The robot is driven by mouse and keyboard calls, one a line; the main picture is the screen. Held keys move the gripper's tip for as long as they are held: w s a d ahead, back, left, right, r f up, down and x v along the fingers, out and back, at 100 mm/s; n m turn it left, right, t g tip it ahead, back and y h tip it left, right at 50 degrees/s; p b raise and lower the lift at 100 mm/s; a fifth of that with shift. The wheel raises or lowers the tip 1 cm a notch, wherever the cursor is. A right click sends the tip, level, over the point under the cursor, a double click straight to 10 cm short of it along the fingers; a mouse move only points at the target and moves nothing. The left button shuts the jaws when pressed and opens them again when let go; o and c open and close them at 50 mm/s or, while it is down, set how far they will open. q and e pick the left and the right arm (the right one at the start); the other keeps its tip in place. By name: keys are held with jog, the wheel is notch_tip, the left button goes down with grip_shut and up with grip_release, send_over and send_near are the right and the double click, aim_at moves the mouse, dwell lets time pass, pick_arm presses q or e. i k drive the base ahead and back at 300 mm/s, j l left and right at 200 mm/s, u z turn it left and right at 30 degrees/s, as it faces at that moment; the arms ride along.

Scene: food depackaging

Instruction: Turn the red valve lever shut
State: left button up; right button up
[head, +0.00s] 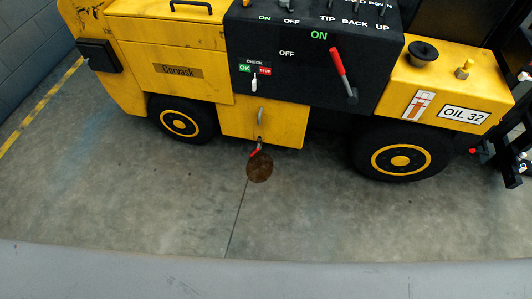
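A small red lever (255,152) shows low on the yellow forklift truck, just under its middle yellow panel (262,125). It looks like a valve lever, slightly tilted, but it is too small to tell its exact setting. A round brown stain or puddle (259,168) lies on the floor directly below it. A larger red-handled lever (341,65) sticks up on the black control panel (300,80), beside the words ON and OFF, with its handle tip nearer ON. Neither of my grippers is in view.
The truck's wheels (180,123) and (401,160) stand either side of the small lever. A black cap (422,54) and an OIL 32 label (465,115) are at the right. Black fork parts (510,150) are at the far right. The concrete floor (130,195) in front is clear.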

aim_at(257, 149)
jog(key=i+j+z, duration=0.25)
jog(key=j+z, duration=0.3)
jog(key=i+j+z, duration=0.1)
jog(key=j+z, duration=0.15)
jog(key=j, duration=0.15)
